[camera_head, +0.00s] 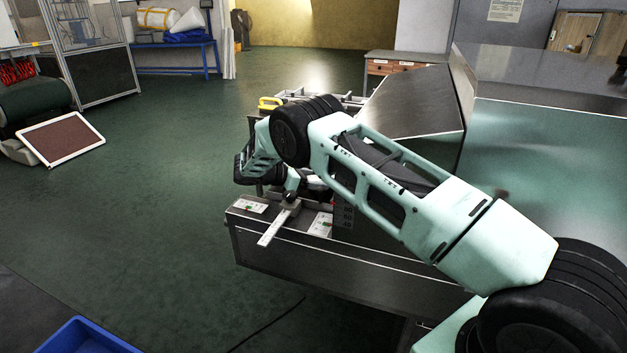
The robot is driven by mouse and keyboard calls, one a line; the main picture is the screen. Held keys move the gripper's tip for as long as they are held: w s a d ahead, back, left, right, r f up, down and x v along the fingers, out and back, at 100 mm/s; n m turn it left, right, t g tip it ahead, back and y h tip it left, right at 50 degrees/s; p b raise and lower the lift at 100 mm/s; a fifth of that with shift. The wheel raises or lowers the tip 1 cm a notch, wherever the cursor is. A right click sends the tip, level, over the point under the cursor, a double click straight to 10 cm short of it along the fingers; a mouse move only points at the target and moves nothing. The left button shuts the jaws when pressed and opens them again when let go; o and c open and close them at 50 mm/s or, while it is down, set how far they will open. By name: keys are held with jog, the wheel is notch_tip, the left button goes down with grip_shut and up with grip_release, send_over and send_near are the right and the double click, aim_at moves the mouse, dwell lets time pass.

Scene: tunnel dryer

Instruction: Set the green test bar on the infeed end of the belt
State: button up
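I cannot make out a green test bar; only small red and green marks show on two white plates, the left plate (250,206) and the right plate (321,224), on the metal ledge (262,226). A pale strip (273,228) with dark marks slants over the ledge's front edge from a small grey block. My arm reaches in from the lower right and bends down above this ledge. My gripper (291,190) is near the block, mostly hidden by my arm, and its fingers are unclear. I cannot tell where the belt's infeed end is.
A sloped metal hood (415,100) stands behind my arm, with a broad greenish surface (560,150) to its right. A yellow handle (270,103) shows behind my wrist. A blue bin (85,338) is at lower left. The green floor at left is largely clear.

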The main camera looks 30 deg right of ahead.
jog(key=shift+r, duration=0.3)
jog(key=b+v, duration=0.1)
jog(key=v, duration=0.9)
jog(key=shift+a, duration=0.25)
jog(key=shift+w+a+r, duration=0.1)
jog(key=shift+a+r, duration=0.15)
jog(key=shift+a, duration=0.4)
